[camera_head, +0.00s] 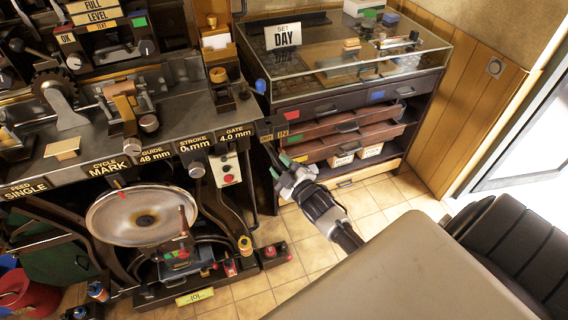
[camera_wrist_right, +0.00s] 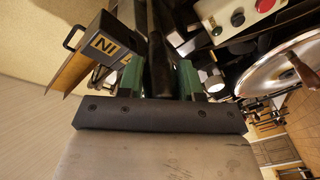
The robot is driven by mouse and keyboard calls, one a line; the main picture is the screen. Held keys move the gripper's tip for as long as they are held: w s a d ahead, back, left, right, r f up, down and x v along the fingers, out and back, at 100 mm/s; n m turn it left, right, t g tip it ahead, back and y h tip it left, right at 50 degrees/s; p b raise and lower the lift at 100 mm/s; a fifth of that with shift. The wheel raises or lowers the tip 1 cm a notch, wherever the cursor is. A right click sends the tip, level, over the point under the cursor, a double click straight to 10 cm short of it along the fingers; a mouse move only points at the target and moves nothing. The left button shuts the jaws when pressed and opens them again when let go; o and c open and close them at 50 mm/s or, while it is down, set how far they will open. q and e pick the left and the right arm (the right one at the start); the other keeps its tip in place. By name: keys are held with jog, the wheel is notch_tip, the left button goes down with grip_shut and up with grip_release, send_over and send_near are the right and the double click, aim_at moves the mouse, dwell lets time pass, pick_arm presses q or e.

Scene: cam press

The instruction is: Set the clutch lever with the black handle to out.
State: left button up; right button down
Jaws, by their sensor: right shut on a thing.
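My right gripper (camera_head: 281,166) is at the right end of the press, in front of the dark drawer cabinet. Its green-padded fingers (camera_wrist_right: 160,80) are shut on the black handle of the clutch lever (camera_wrist_right: 158,45), which runs up between them in the right wrist view. In the head view the lever (camera_head: 268,152) is a thin dark bar, mostly hidden by the gripper. A dark block with a yellow IN label (camera_wrist_right: 107,46) is left of the handle; a second yellow label beside it is partly hidden. I cannot tell which position the lever is in. My left gripper is not in view.
A control box with red and green buttons (camera_head: 229,168) hangs left of the gripper. A large metal flywheel (camera_head: 143,214) is farther left. Partly open drawers (camera_head: 345,140) stand behind the gripper. Tiled floor (camera_head: 398,192) is clear to the right.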

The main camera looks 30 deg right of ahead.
jog(key=shift+a+f+h, duration=0.1)
jog(key=shift+a+h, duration=0.4)
jog(key=shift+a, duration=0.25)
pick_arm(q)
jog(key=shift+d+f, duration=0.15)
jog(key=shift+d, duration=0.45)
pick_arm(e)
jog(key=shift+w+a+m+h, duration=0.3)
jog(key=shift+a+m+h, duration=0.5)
jog(key=shift+a+h, duration=0.2)
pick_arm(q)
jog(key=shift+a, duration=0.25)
pick_arm(e)
jog(key=c, duration=1.2)
grip_release()
jog(key=o, duration=0.5)
jog(key=shift+w+a, duration=0.1)
jog(key=shift+a, duration=0.05)
jog(key=shift+c, duration=0.2)
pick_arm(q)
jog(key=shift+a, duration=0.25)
